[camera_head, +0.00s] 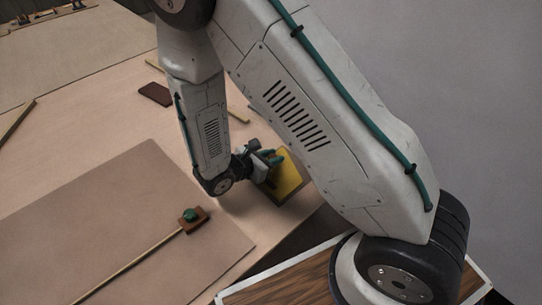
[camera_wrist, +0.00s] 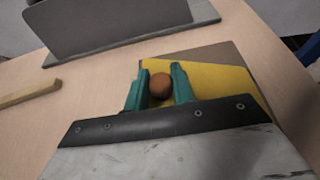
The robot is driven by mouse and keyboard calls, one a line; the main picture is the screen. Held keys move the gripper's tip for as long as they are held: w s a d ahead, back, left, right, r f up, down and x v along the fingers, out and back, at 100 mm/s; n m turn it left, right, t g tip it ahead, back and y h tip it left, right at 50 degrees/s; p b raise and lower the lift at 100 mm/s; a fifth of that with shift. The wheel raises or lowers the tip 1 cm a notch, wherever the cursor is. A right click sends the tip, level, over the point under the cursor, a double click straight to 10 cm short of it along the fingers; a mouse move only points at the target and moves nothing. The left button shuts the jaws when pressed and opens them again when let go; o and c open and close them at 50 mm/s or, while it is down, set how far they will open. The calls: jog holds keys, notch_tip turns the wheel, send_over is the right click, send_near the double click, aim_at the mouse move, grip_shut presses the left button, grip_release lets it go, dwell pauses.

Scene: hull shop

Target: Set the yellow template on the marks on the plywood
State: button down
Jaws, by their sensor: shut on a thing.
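The yellow template (camera_head: 286,177) is a flat plate near the right edge of the pale bench top. It also shows in the wrist view (camera_wrist: 210,75), with a round brown knob (camera_wrist: 161,85) on it. My gripper (camera_head: 268,157) is at the template, its teal fingers (camera_wrist: 161,76) shut on the knob from both sides. A brown-grey flat piece (camera_wrist: 226,50) shows along the template's far edge. I cannot tell whether the template touches what is below it. A large brown sheet (camera_head: 120,215), perhaps the plywood, lies at lower left; I see no clear marks on it.
A brown block with a green knob (camera_head: 190,214) and a long wooden strip (camera_head: 130,264) lie on the brown sheet. A dark brown block (camera_head: 155,94) and thin strips lie farther back. A grey upright plate (camera_wrist: 120,22) stands beyond my gripper.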

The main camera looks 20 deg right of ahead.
jog(key=c, duration=1.2)
grip_release()
jog(key=shift+f, duration=0.1)
